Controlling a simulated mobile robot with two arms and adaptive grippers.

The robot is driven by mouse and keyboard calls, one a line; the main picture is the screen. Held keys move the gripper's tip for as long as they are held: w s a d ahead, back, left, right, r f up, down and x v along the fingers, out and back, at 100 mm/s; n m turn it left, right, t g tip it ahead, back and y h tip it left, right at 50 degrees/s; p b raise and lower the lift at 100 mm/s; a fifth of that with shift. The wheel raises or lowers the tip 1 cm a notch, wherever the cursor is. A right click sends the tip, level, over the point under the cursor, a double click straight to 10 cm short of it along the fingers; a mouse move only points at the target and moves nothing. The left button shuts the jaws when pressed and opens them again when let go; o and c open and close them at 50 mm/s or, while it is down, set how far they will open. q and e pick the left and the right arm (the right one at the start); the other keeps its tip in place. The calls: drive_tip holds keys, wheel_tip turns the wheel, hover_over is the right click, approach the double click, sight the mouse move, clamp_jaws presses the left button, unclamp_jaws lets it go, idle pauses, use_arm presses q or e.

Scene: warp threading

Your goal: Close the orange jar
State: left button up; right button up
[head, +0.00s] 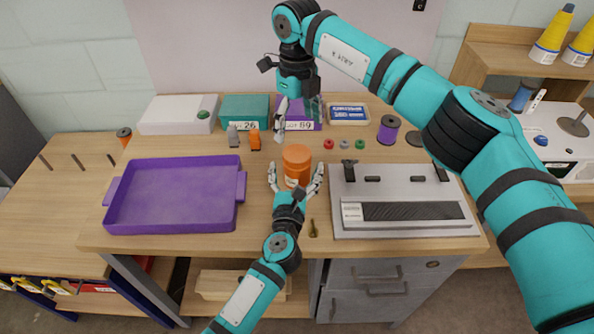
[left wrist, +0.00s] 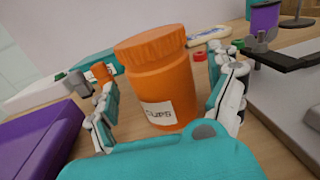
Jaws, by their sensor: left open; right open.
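The orange jar (head: 297,166) stands upright on the table, with an orange lid (left wrist: 150,44) sitting on top of it. A white label (left wrist: 159,114) is on its front in the left wrist view. My left gripper (head: 296,178) is open, with one finger on each side of the jar's body. I cannot tell whether the fingers touch the jar. My right gripper (head: 297,122) is open and empty above the back of the table, behind the jar. Whether the lid is screwed tight cannot be seen.
A purple tray (head: 172,228) lies to the left and a grey metal device (head: 405,226) to the right. Behind are a teal box (head: 232,112), a small orange object (head: 255,140), small rings (head: 344,144) and a purple spool (head: 388,130). A small brass item (head: 313,229) lies near the front edge.

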sight(297, 153)
use_arm(q)
drive_tip(key=shift+w+d, duration=0.15)
drive_tip(key=shift+w, duration=1.2)
clamp_jaws()
use_arm(e)
drive_tip(key=n, duration=0.4)
drive_tip(key=shift+n, duration=0.4)
drive_tip(key=n, duration=0.7)
drive_tip(key=shift+n, duration=0.3)
drive_tip(key=n, duration=0.4)
drive_tip(key=shift+n, duration=0.3)
drive_tip(key=n, duration=0.5)
drive_tip(key=shift+n, duration=0.3)
drive_tip(key=shift+f, duration=4)
